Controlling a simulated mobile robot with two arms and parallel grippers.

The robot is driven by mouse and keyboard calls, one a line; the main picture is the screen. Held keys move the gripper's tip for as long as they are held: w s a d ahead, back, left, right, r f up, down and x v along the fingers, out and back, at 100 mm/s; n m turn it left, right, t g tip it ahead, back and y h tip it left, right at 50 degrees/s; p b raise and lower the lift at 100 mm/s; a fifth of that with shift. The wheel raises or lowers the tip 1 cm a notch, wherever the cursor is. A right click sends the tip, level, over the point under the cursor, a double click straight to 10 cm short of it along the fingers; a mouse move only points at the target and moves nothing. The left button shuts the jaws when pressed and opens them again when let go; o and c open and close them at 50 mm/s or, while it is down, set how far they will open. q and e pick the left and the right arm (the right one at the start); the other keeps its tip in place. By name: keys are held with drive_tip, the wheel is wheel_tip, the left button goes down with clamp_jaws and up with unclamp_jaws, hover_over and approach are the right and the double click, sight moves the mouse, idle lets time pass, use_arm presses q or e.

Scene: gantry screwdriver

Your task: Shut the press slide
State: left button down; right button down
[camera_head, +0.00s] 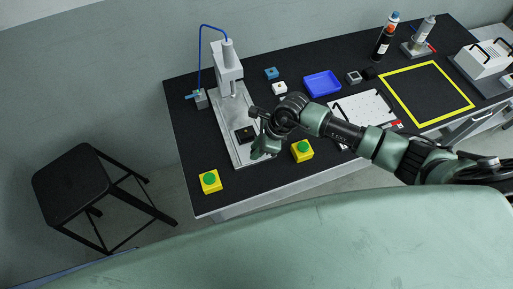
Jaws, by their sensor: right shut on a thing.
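The press (229,75) is a grey metal unit with a blue hose, standing on a long light plate (223,115) at the left of the black table. The press slide, with a black square block (245,134) on it, sits at the near end of this plate, out in front of the press head. My right gripper (263,148) reaches in from the right and is shut at the near right edge of the slide. The gripped part is hidden by the gripper, and appears to be the slide's handle. My left gripper is not in view.
Yellow boxes with green buttons stand on the near table edge, one left (210,181) and one right (302,150) of the plate. A blue tray (322,83), small blocks and a white panel (352,108) lie to the right. A black stool (72,186) stands left of the table.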

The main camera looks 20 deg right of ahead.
drive_tip(key=shift+w+f+b, duration=0.1)
drive_tip(key=shift+w+b, duration=0.25)
drive_tip(key=shift+b, duration=0.05)
drive_tip(key=w+b, duration=0.5)
drive_tip(key=w, duration=0.1)
drive_tip(key=w+b, duration=0.6)
drive_tip(key=shift+w+a+f, duration=0.1)
drive_tip(key=shift+a, duration=0.1)
drive_tip(key=shift+w, duration=0.2)
drive_tip(key=shift+r, duration=0.35)
drive_tip(key=c, duration=1.2)
unclamp_jaws()
drive_tip(key=shift+w, duration=0.1)
drive_tip(key=shift+c, duration=0.2)
drive_tip(key=shift+f, duration=0.15)
